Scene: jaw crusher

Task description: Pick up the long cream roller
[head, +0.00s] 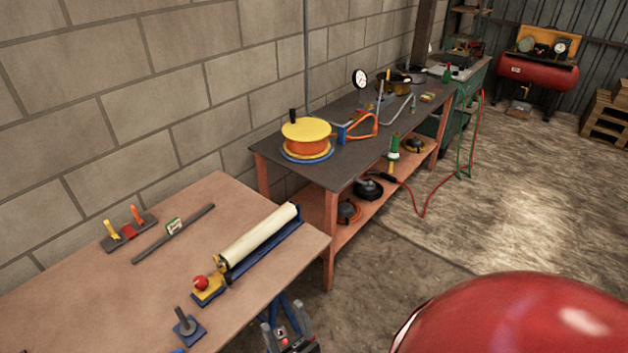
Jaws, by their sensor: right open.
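The long cream roller (258,235) lies slantwise along a dark blue holder (268,246) near the right edge of the brown table (90,285). A yellow bracket with a red ball knob (201,283) stands at its near left end. My right gripper (284,310) is at the bottom of the view, just off the table's right edge. It is open and empty, apart from the roller and nearer to me. My left gripper is not in view.
A dark bar (150,249), a small rack with yellow and orange handles (128,233) and a blue block with a grey post (187,325) are on the table. A dark-topped bench (350,165) stands behind. A large red rounded body (520,320) fills the lower right.

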